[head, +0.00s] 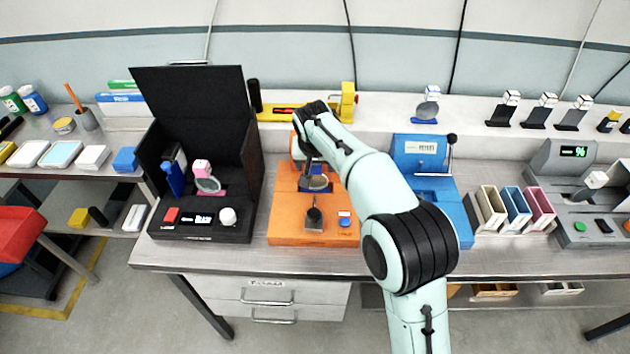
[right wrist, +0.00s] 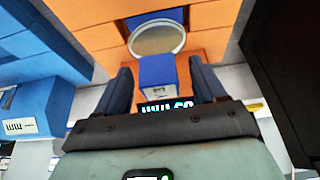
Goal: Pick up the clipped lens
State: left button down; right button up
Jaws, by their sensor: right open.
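The clipped lens has a round, greyish disc (right wrist: 157,38) joined to a blue block-shaped clip (right wrist: 158,75). Its disc (head: 315,183) also shows in the head view, within the orange machine (head: 285,225). My right gripper (head: 312,163) reaches down over that machine, and my arm hides part of it. In the right wrist view my right gripper (right wrist: 161,85) is open. Its two dark fingers stand on either side of the blue clip, and I cannot tell whether either touches it. My left gripper is not in view.
A black open-lidded box (head: 200,230) holding a pink-clipped lens (head: 208,181) stands left of the orange machine. A blue machine (head: 421,150) is close on the right, with coloured bins (head: 515,207) beyond. A narrow bench strip (head: 200,257) in front is clear.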

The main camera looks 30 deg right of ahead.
grip_shut()
